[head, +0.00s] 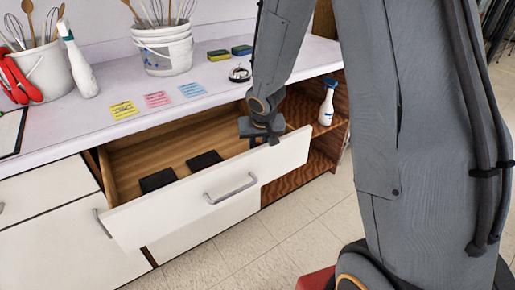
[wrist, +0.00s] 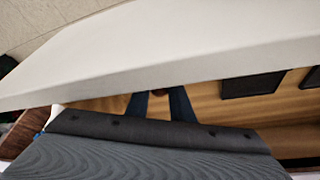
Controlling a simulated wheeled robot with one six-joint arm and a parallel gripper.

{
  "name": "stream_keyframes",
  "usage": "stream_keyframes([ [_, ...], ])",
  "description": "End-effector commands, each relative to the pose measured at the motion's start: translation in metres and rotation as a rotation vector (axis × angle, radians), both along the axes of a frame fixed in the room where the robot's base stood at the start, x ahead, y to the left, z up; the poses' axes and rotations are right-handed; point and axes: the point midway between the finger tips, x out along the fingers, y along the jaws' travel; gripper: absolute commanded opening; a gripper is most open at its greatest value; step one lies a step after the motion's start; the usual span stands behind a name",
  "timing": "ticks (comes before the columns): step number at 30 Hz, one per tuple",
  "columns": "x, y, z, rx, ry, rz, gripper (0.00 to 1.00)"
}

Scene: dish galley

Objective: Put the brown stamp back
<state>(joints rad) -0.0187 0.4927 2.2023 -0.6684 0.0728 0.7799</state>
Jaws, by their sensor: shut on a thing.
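My gripper (head: 262,140) is down inside the right end of the open drawer, behind its white front panel (head: 225,182). In the wrist view my two dark fingers (wrist: 160,104) are shut on a small brown piece, the brown stamp (wrist: 158,93), of which only a bit shows between them. The rest of the stamp is hidden by the drawer front and my gripper. I cannot tell whether it touches the drawer floor. Two flat black pads lie on the wooden drawer floor, one at left (head: 157,180) and one nearer the middle (head: 204,161).
The white counter (head: 60,125) overhangs the drawer at the back. On it are sticky notes (head: 158,99), a bell (head: 239,74), sponges (head: 230,52) and utensil buckets (head: 163,50). A spray bottle (head: 327,103) stands on the wooden shelf at right. Floor in front is partly clear.

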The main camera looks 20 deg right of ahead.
Motion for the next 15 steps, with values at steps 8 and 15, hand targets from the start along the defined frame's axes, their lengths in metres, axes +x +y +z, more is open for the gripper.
stream_keyframes([
  [8, 0.0002, -0.0001, -0.0035, 0.000, 0.000, 0.000, 0.06],
  [15, -0.0001, -0.0002, -0.0029, 0.000, 0.000, 0.000, 0.39],
])
